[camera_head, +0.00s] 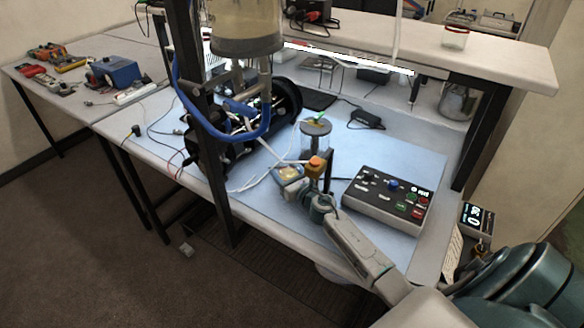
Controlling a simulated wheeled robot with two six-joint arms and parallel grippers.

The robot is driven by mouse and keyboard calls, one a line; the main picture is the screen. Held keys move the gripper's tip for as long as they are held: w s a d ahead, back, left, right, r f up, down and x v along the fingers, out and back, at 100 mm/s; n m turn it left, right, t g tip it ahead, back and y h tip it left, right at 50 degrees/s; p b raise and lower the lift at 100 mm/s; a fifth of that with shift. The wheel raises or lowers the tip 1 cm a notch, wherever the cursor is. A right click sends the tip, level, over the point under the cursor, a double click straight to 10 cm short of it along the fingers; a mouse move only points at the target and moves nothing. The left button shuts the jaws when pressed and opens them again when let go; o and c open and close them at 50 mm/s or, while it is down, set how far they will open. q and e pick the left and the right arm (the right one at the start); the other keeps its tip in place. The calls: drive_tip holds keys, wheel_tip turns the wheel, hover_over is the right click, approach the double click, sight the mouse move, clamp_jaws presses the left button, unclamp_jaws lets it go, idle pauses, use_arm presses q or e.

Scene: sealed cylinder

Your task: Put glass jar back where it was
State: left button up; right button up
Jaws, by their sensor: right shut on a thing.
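A small clear glass jar (455,38) with a red band at its rim stands upright on the white raised shelf (520,65) at the back right. My right gripper (316,188) reaches over the blue mat from the lower right. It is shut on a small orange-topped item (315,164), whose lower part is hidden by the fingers. This item is well apart from the glass jar. My left gripper is not in view.
A round grey stand (316,130) with a green and yellow piece on top is just behind my right gripper. A button control box (388,198) lies to its right. A dark post and blue tubing (262,122) stand to the left. The shelf around the jar is clear.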

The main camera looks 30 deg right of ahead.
drive_tip(key=shift+s+a+r, duration=0.1)
drive_tip(key=shift+s+a, duration=0.3)
drive_tip(key=shift+a, duration=0.15)
drive_tip(key=shift+a+b, duration=0.3)
drive_tip(key=shift+b, duration=0.05)
drive_tip(key=o, duration=0.9)
drive_tip(key=shift+w+d+f, duration=0.1)
drive_tip(key=shift+d+f, duration=0.05)
drive_tip(key=shift+f, duration=0.1)
drive_tip(key=shift+o, duration=1.3)
drive_tip(key=shift+d, duration=0.15)
drive_tip(key=shift+r, duration=0.1)
drive_tip(key=shift+r+p, duration=0.2)
drive_tip(key=shift+p, duration=0.1)
drive_tip(key=shift+s, duration=0.2)
drive_tip(key=s+b, duration=0.1)
drive_tip(key=s, duration=0.9)
drive_tip(key=shift+s+f+b, duration=0.15)
drive_tip(key=shift+s+b, duration=0.1)
drive_tip(key=shift+b, duration=0.05)
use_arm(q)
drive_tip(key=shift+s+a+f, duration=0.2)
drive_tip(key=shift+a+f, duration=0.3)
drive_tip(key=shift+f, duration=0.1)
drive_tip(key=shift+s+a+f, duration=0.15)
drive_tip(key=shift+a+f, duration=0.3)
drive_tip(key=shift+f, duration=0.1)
use_arm(e)
drive_tip(key=shift+s, duration=0.6)
